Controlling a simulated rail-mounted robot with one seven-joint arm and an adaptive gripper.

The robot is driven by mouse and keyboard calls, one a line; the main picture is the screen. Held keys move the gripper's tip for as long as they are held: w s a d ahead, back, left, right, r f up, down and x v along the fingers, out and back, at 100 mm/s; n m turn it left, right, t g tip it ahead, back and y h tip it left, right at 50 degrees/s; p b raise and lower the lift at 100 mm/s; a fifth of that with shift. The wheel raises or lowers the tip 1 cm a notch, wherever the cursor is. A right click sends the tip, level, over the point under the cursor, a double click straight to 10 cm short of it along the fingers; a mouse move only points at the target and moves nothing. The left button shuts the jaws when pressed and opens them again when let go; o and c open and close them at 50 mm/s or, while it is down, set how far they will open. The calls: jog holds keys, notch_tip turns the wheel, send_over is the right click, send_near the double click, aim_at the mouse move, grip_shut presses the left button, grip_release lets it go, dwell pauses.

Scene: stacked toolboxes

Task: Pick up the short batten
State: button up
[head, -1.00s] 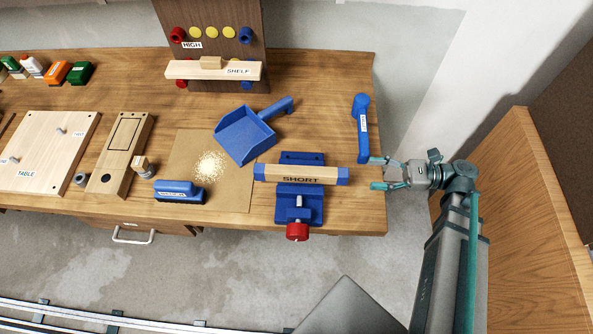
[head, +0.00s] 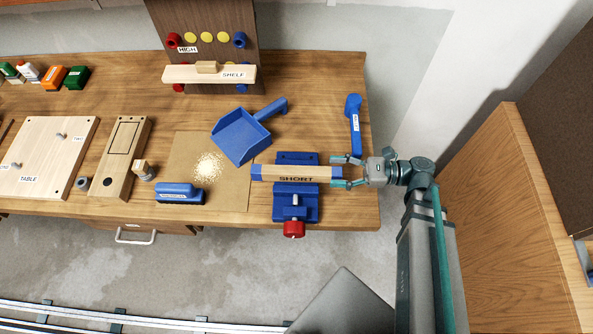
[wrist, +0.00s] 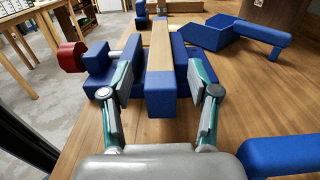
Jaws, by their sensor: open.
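The short batten (head: 297,173) is a pale wooden bar with blue ends, labelled SHORT. It lies level across the blue vise (head: 296,204), which has a red knob. My gripper (head: 347,172) is at the batten's right end in the head view. Its fingers are apart, one on each side of the blue end. In the wrist view the batten (wrist: 161,62) runs away from me between the open fingers (wrist: 163,90), with visible gaps beside it. Whether the vise jaws press on the batten is not clear.
A blue dustpan (head: 240,136) and a blue brush (head: 180,193) lie left of the vise, near sawdust (head: 208,167). A blue-handled tool (head: 353,122) lies just behind my gripper. A wooden panel (head: 505,200) stands to the right of my arm.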

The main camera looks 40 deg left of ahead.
jog(key=shift+c, duration=0.3)
jog(key=c, duration=1.1)
jog(key=shift+r, duration=0.1)
